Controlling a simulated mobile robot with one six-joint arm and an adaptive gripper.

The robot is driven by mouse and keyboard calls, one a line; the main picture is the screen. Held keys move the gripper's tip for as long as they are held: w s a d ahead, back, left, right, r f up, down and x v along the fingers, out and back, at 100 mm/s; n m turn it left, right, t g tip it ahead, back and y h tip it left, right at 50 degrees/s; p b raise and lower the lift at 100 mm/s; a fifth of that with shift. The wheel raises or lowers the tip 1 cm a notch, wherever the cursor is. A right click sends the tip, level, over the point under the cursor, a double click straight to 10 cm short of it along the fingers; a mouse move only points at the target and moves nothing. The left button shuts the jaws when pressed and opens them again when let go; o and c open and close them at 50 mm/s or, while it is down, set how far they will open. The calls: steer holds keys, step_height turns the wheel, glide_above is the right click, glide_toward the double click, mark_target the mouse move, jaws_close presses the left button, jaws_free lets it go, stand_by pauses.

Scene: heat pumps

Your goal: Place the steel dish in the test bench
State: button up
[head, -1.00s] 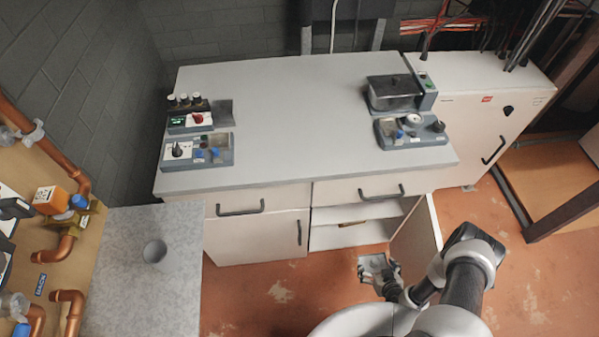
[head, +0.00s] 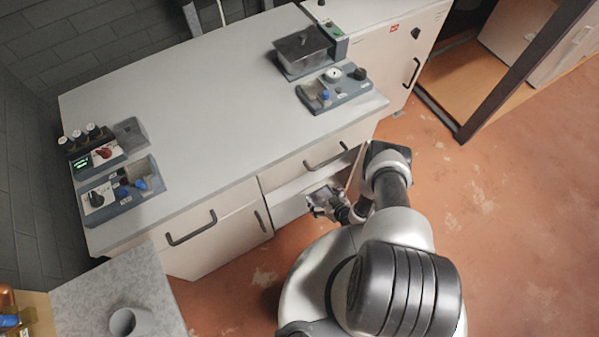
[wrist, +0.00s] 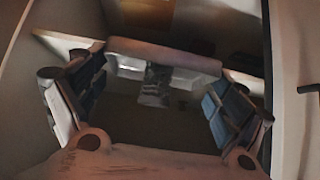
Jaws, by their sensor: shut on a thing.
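My gripper (head: 326,204) is low in front of the open cabinet under the worktop, by its open door. It also shows in the wrist view (wrist: 157,88), its fingers on both sides of a grey box-like thing with a pale rim, which I take to be the steel dish (wrist: 165,56). My gripper is shut on it; the wrist view is dark, so its contents and exact contact are unclear. The worktop (head: 200,120) carries grey instrument units: a right one (head: 336,90), a lidded bath (head: 303,52) and left ones (head: 120,192). I cannot tell which is the test bench.
The open cabinet (head: 290,202) and its door stand close to my gripper. A drawer handle (head: 325,157) juts out above. A speckled counter with a grey cup (head: 124,322) is at lower left. The worktop's middle is clear. Free floor (head: 470,210) lies to the right.

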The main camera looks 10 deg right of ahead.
steer(key=b, duration=0.4)
glide_above(305, 179)
step_height(305, 179, down, 4)
steer(key=shift+w+r+b, duration=0.1)
steer(key=shift+r+b, duration=0.1)
steer(key=shift+b, duration=0.8)
steer(key=o, duration=1)
steer(key=shift+f, duration=0.1)
steer(key=shift+o, duration=0.2)
